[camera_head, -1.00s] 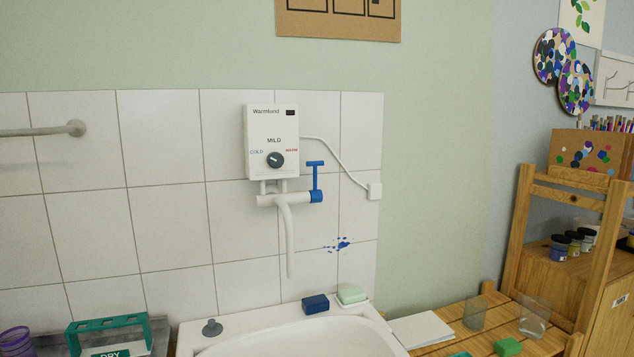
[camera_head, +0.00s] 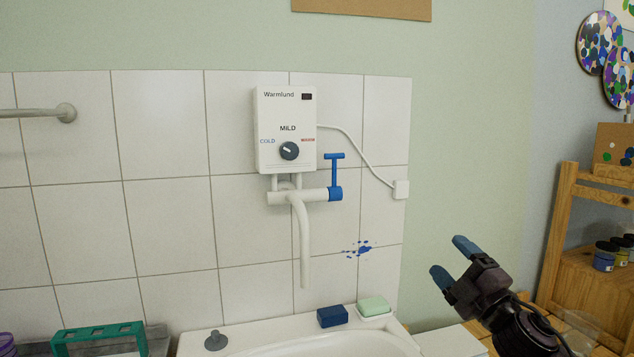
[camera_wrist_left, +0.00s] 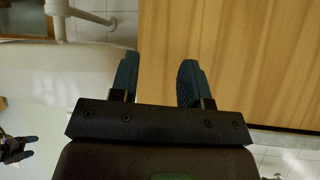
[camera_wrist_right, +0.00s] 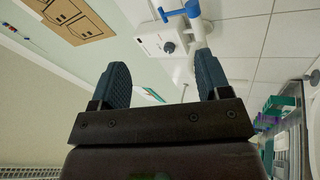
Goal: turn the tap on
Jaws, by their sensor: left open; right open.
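The tap is a white pipe with a long down-turned spout (camera_head: 303,250) under a white water heater (camera_head: 272,110) on the tiled wall. Its blue T-shaped handle (camera_head: 335,175) stands upright at the right end of the pipe. The handle also shows in the right wrist view (camera_wrist_right: 180,12). My right gripper (camera_head: 454,258) is open and empty, to the right of and lower than the handle, apart from it. In the right wrist view the open fingers (camera_wrist_right: 160,85) point toward the heater and tap. My left gripper (camera_wrist_left: 160,82) is open and empty near a wooden panel.
A white sink (camera_head: 330,345) lies below the spout, with a blue block (camera_head: 332,316) and a green soap (camera_head: 373,305) on its rim. A green rack (camera_head: 98,337) stands at the left. A cable runs to a wall box (camera_head: 401,189). A wooden shelf (camera_head: 575,265) stands at the right.

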